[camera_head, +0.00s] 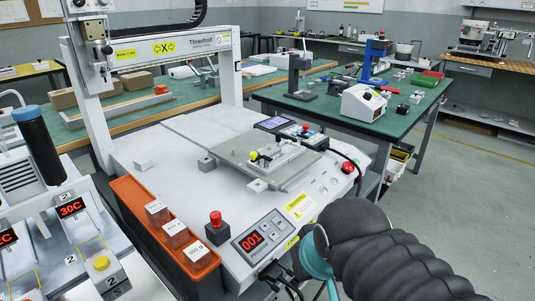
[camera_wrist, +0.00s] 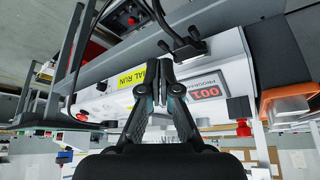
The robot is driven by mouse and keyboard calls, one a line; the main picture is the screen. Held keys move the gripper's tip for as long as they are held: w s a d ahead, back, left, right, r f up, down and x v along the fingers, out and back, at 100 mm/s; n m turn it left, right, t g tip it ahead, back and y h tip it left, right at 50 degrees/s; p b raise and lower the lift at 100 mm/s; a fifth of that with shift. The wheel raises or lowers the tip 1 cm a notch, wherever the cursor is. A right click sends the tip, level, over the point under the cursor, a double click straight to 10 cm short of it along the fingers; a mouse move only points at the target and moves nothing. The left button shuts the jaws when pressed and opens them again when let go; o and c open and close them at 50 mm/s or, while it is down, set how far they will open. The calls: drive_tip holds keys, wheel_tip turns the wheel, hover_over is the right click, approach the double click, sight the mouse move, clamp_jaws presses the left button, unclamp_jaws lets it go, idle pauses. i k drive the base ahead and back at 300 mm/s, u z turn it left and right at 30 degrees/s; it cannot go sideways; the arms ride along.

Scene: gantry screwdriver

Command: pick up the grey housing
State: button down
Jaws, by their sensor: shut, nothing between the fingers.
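I cannot tell which is the grey housing. A light grey fixture (camera_head: 290,158) with a toggle clamp sits on the plate. My gripper (camera_wrist: 166,80) is shut and empty in the wrist view, in front of the machine's front panel. In the head view my arm fills the lower right; the fingers are not visible there. No grey block is recognisable in the wrist view.
An orange bin (camera_head: 160,222) with labelled compartments stands at the deck's left front. A red button box (camera_head: 217,228) and a red-digit display (camera_head: 262,237) are on the front panel. The gantry frame (camera_head: 232,65) rises behind the deck. Floor at the right is clear.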

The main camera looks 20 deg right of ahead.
sight(272, 152)
drive_tip(key=u, duration=0.2)
drive_tip(key=k, duration=0.65)
drive_tip(key=u, duration=0.8)
drive_tip(key=i, duration=0.3)
drive_tip(key=z, duration=0.05)
